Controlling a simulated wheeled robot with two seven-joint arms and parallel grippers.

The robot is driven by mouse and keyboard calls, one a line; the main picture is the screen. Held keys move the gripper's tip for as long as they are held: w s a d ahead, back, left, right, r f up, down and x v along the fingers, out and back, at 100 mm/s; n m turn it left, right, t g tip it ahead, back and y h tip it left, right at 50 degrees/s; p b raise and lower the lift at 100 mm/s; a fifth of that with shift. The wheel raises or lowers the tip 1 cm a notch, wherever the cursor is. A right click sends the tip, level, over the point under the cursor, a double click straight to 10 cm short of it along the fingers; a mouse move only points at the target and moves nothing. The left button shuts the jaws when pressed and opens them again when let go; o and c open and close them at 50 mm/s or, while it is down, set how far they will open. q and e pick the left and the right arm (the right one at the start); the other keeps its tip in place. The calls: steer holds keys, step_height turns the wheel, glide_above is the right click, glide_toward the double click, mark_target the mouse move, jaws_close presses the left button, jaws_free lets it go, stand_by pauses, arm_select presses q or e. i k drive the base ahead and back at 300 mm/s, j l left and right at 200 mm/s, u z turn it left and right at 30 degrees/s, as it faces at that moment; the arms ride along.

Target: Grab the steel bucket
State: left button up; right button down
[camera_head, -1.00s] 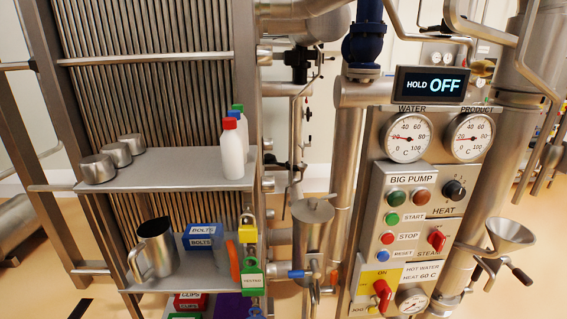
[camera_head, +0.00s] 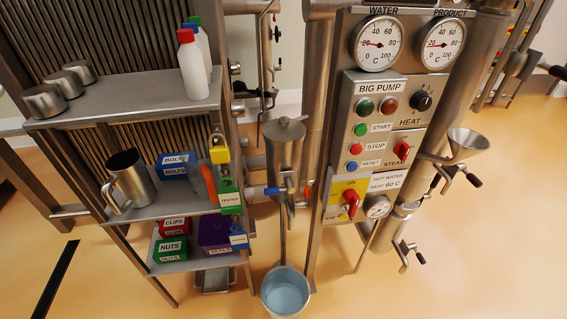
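A steel bucket (camera_head: 306,303) stands at the bottom edge of the head view, below the small steel vessel with the blue-handled tap. Its round rim faces up and its inside looks pale blue; I cannot tell whether that is liquid. The lower part of the bucket is cut off by the picture edge. Neither of my grippers is in view.
A steel shelf unit (camera_head: 120,112) on the left holds bottles, steel cups, a jug (camera_head: 131,180) and labelled boxes. The small vessel (camera_head: 285,150) hangs above the bucket. The control panel (camera_head: 372,130) and pipes stand to the right. Open floor (camera_head: 480,260) lies at the lower right.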

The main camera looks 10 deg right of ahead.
mark_target(285, 292)
steer(key=k+l+u, duration=0.2)
steer(key=l, duration=0.3)
steer(key=k+l+u, duration=0.2)
steer(key=k+l, duration=0.15)
steer(key=k+l+u, duration=0.2)
steer(key=l, duration=0.35)
steer(key=k, duration=0.1)
